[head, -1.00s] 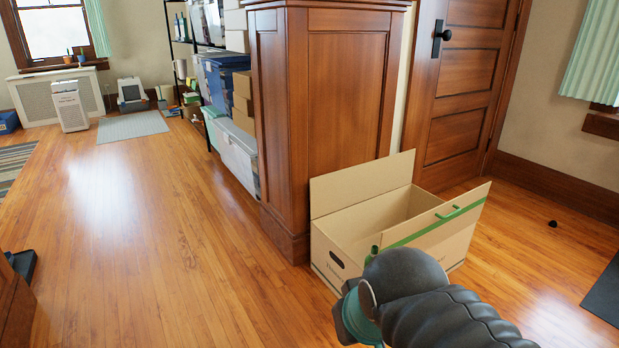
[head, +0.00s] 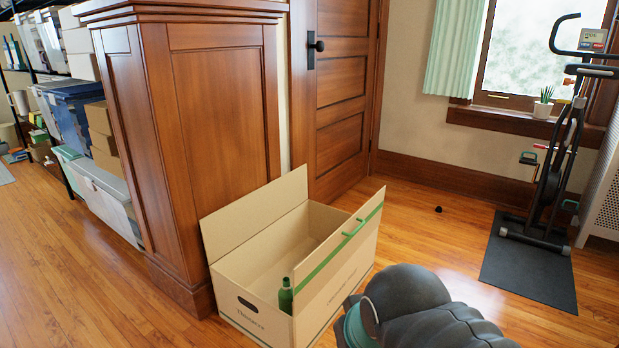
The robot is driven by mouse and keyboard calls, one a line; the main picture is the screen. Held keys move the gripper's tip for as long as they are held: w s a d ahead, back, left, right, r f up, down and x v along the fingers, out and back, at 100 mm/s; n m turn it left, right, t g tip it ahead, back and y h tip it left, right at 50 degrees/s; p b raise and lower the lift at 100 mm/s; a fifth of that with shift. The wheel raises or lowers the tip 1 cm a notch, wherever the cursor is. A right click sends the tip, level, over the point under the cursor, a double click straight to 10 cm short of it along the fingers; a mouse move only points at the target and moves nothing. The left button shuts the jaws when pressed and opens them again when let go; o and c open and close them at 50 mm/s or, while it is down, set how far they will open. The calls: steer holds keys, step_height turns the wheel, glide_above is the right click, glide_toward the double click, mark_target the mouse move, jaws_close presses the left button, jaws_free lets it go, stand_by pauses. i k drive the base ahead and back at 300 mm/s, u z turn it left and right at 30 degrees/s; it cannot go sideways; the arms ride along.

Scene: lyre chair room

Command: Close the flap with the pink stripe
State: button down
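An open cardboard box (head: 262,325) stands on the floor against the wooden cabinet. I see no pink stripe. My dark arm with a teal ring is at the lower right, in front of the box; my gripper's fingers do not show.
A wooden cabinet (head: 190,150) stands directly behind the box, with a closed door (head: 340,100) to its right. An exercise machine (head: 555,180) stands on a dark mat (head: 528,265) at right. A small black object (head: 438,209) lies on open floor. Floor is clear at left.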

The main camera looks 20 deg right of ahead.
mark_target(223, 230)
steer(key=z, duration=0.25)
steer(key=i, duration=1.2)
steer(key=u, duration=0.45)
